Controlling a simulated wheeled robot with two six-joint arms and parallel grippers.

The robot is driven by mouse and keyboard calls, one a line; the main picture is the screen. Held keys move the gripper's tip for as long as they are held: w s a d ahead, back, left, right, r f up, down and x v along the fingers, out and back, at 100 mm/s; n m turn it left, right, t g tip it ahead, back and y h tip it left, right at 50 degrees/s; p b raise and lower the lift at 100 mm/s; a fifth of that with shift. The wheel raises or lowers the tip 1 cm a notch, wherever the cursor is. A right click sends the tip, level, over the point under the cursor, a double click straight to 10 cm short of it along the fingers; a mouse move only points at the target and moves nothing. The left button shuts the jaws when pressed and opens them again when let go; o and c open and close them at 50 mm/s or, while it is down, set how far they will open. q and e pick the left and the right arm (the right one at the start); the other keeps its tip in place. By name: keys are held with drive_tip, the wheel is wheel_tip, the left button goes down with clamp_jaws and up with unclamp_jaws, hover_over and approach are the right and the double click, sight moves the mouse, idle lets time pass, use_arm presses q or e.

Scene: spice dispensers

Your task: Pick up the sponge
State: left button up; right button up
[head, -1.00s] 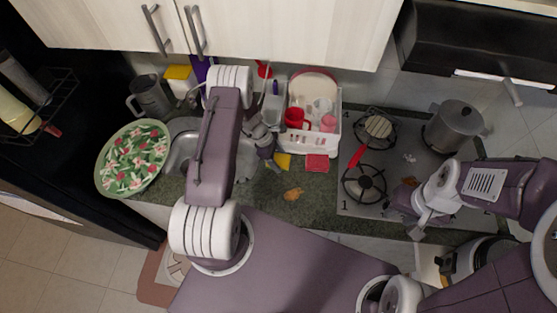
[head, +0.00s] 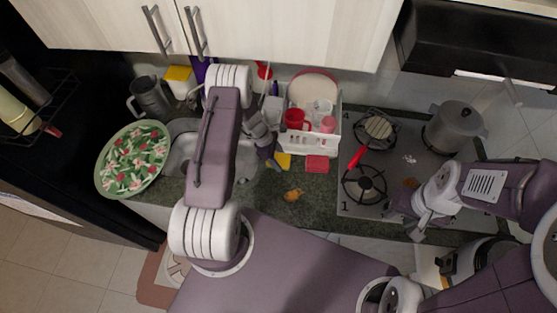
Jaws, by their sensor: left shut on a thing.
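The sponge appears to be the small yellow piece (head: 284,161) on the dark green counter, just below the dish rack. My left gripper (head: 273,161) reaches down to its left edge and is shut on it; the fingertips are small and partly hidden by my arm. I cannot tell if the sponge is lifted off the counter. My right gripper (head: 418,231) is at the front edge of the counter below the stove, away from the sponge. Its fingers are too small to read.
A red square item (head: 317,163) lies right of the sponge. The white dish rack (head: 312,143) stands behind with red cups. The stove (head: 400,190) holds a pot (head: 456,127). A green patterned plate (head: 104,181) lies left of the sink. An orange-brown item (head: 293,194) lies on otherwise clear counter.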

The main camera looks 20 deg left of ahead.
use_arm(q)
wheel_tip(320, 180, up, 3)
drive_tip(key=shift+f+b, duration=0.1)
drive_tip(key=shift+b, duration=0.45)
drive_tip(key=s+d+r+b, duration=0.2)
drive_tip(key=d+r, duration=0.5)
drive_tip(key=d, duration=0.4)
drive_tip(key=shift+d+r, duration=0.25)
drive_tip(key=shift+s, duration=0.1)
